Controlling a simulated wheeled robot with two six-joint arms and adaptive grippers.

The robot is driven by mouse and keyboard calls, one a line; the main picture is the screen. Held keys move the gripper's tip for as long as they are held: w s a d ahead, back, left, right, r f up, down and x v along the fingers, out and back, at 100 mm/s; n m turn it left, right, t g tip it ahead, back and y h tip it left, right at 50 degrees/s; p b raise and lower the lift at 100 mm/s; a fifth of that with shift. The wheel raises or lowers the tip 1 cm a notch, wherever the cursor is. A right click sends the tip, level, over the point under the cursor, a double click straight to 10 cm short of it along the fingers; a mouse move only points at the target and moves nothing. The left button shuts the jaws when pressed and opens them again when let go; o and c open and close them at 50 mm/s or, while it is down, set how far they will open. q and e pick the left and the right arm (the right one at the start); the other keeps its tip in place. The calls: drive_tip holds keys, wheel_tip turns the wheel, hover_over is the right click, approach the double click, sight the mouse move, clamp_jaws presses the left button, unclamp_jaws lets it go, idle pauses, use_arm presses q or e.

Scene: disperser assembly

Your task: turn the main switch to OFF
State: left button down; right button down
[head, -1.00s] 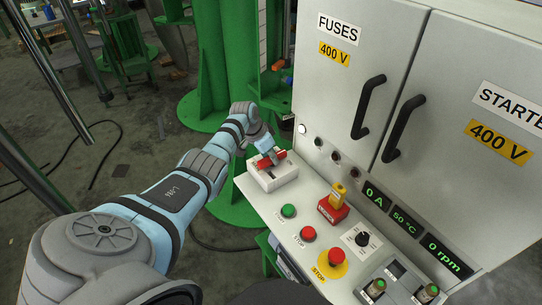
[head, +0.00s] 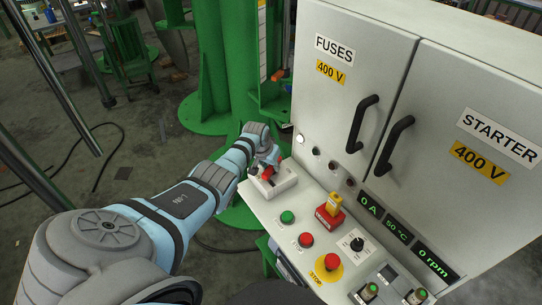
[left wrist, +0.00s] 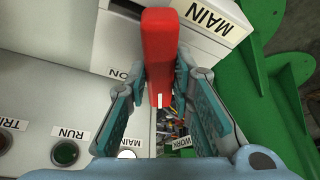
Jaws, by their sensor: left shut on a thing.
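The main switch is a white box (head: 287,178) with a red handle (head: 267,173) at the far left corner of the grey control panel. My left gripper (head: 268,163) is at the switch, shut on the red handle. In the left wrist view the red handle (left wrist: 160,50) stands between the two fingers of the left gripper (left wrist: 169,82), with a white mark near its end. A MAIN label (left wrist: 212,18) and an ON marking (left wrist: 120,73) show on the box there. No OFF marking can be read. My right gripper is not in view.
A green start button (head: 287,217), a red stop button (head: 305,240), a red-and-yellow key lockout (head: 331,211) and a mushroom stop (head: 330,262) sit on the panel. The grey cabinet (head: 395,60) with black door handles rises behind. A green column (head: 225,60) stands close behind my arm.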

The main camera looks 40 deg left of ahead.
use_arm(q)
drive_tip(key=shift+d+r+n+y+p, duration=0.1)
drive_tip(key=shift+n+y+p, duration=0.25)
drive_tip(key=shift+n, duration=0.55)
drive_tip(key=shift+n+y, duration=0.35)
drive_tip(key=shift+n, duration=0.55)
drive_tip(key=n, duration=0.1)
drive_tip(key=n+g+b, duration=0.1)
drive_tip(key=shift+w+f+n+y, duration=0.1)
drive_tip(key=shift+f+n+y, duration=0.1)
drive_tip(key=shift+n+y, duration=0.2)
drive_tip(key=n+g+y+b, duration=0.1)
drive_tip(key=n+b, duration=0.3)
drive_tip(key=shift+w+d+f, duration=0.1)
drive_tip(key=shift+f, duration=0.05)
drive_tip(key=shift+r+n+g+b, duration=0.2)
drive_tip(key=shift+n+g+b, duration=0.4)
drive_tip(key=shift+n+b, duration=0.65)
